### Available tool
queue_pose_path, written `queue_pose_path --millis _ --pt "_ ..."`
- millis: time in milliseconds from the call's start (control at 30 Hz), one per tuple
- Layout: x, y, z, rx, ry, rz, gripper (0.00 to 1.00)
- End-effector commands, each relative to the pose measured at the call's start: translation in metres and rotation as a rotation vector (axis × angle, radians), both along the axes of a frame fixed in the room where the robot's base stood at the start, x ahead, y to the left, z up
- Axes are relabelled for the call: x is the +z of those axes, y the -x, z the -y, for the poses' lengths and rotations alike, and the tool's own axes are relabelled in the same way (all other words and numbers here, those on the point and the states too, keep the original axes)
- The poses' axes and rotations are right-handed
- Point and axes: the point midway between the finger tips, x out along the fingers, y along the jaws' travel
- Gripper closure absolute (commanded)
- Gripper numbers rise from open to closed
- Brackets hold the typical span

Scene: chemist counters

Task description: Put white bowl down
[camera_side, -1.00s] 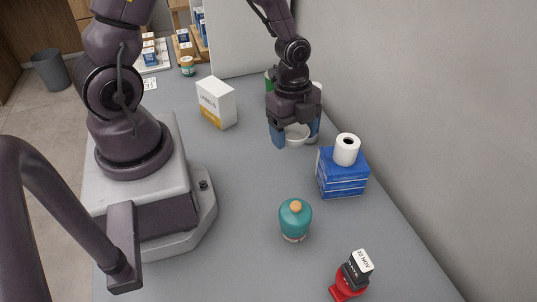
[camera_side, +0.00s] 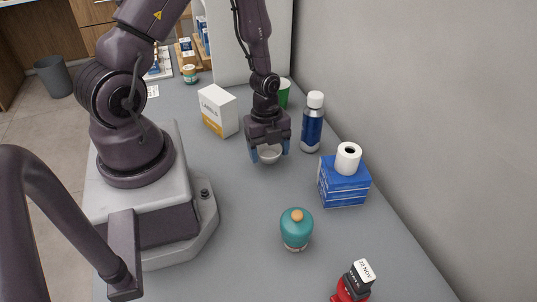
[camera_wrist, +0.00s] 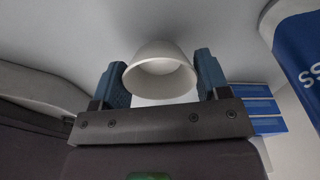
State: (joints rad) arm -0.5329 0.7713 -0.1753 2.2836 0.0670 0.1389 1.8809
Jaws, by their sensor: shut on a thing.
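The white bowl (camera_side: 269,156) is between the blue fingers of my gripper (camera_side: 269,153), which is shut on it. In the wrist view the white bowl (camera_wrist: 160,72) sits between the two blue fingertips of my gripper (camera_wrist: 160,82), and its rim faces the camera. In the side view the bowl is low over the grey counter (camera_side: 240,205). I cannot tell whether its base touches the counter.
A white labels box (camera_side: 218,110) stands to the left of my gripper. A blue bottle with a white cap (camera_side: 312,125) and a green cup (camera_side: 284,93) stand behind and right.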

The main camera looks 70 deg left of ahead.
Motion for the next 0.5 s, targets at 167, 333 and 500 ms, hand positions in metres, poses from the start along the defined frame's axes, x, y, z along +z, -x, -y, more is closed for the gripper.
queue_pose_path --millis 167,333,500 --pt "-0.018 0.000 0.000 0.000 -0.001 -0.001 0.54" --pt "-0.018 0.000 0.000 0.000 -0.001 0.001 0.54" --pt "-0.020 0.000 0.000 0.000 -0.001 -0.001 0.54"
